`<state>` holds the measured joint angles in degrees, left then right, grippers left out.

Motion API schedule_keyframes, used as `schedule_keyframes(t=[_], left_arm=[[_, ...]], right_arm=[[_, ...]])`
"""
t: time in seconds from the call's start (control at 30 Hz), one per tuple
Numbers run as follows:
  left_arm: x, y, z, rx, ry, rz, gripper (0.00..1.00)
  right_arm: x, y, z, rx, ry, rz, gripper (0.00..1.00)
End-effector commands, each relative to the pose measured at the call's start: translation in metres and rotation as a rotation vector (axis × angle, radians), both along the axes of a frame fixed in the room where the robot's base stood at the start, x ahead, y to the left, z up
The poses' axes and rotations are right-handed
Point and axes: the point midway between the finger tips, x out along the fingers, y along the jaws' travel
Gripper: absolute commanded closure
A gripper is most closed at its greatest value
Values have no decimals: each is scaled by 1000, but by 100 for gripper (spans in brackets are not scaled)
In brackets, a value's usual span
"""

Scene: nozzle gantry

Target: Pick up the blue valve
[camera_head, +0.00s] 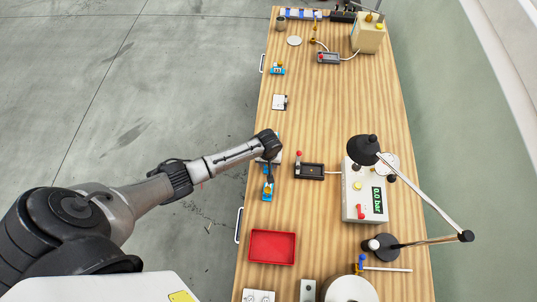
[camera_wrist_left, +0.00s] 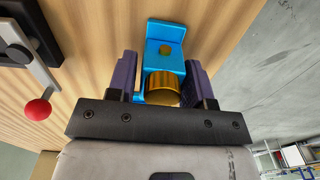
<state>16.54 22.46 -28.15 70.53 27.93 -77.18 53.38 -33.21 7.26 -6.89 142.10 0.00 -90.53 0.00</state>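The blue valve (camera_wrist_left: 166,62) shows large in the left wrist view, with a blue body and a brass cylinder at its near end. It lies between the two dark purple fingers of my left gripper (camera_wrist_left: 165,75). The fingers are close on both sides; whether they press on it is unclear. In the head view my left gripper (camera_head: 270,152) is over the table's left edge, and a blue and yellow valve (camera_head: 267,189) shows just below it. The gripper partly hides the area there. My right gripper is not in view.
A black lever box (camera_head: 309,171) with a red knob stands just right of the gripper. A red tray (camera_head: 271,247) lies nearer the front. A pressure box (camera_head: 364,192) and desk lamp (camera_head: 364,149) stand at right. Another blue valve (camera_head: 277,69) lies farther back. The table's middle is mostly clear.

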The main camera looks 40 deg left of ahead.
Motion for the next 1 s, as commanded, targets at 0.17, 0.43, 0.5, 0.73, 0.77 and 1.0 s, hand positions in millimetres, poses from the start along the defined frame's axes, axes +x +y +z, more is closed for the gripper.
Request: schedule_keyframes(t=[0.17,0.43,0.5,0.73,0.77,1.0], left_arm=[[0,0,0,0,0,0,70],[0,0,1,1,-1,0,93],[0,0,1,1,-1,0,93],[0,0,4,0,-1,0,93],[1,0,6,-1,-2,0,93],[1,0,38,-1,-4,0,93]], right_arm=[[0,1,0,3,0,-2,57],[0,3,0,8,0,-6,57],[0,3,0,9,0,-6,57],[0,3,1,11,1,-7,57],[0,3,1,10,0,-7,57],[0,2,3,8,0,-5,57]])
